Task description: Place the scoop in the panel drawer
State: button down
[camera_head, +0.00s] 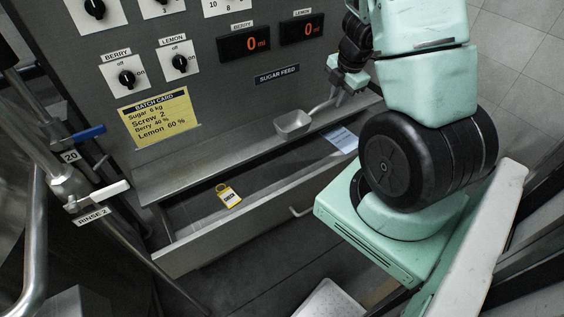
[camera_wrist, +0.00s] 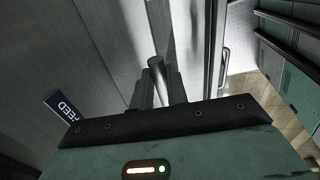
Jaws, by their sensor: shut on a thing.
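The scoop (camera_head: 293,123) is a small grey metal scoop with a thin handle. My gripper (camera_head: 343,90) is shut on its handle and holds it in front of the panel, over the back part of the drawer. In the wrist view my gripper's fingers (camera_wrist: 159,88) close around the grey handle (camera_wrist: 155,64); the scoop's bowl is not clear there. The panel drawer (camera_head: 232,238) is pulled open below. Inside it lie a yellow tag (camera_head: 228,195) at the left and a pale blue paper (camera_head: 342,139) at the right. I cannot tell the scoop's exact height above the drawer.
A metal ledge (camera_head: 190,168) runs along the panel above the drawer. The panel carries knobs, two red displays and a yellow batch card (camera_head: 160,117). Pipes with a blue valve handle (camera_head: 86,134) and a white one (camera_head: 97,196) stand at the left. The drawer's middle is clear.

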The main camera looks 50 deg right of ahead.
notch_tip(320, 180, down, 18)
jog(key=b, duration=1.1)
jog(key=shift+d, duration=0.1)
jog(key=shift+f+b, duration=0.55)
jog(key=shift+f, duration=0.05)
jog(key=c, duration=1.4)
grip_release()
jog(key=shift+r, duration=0.1)
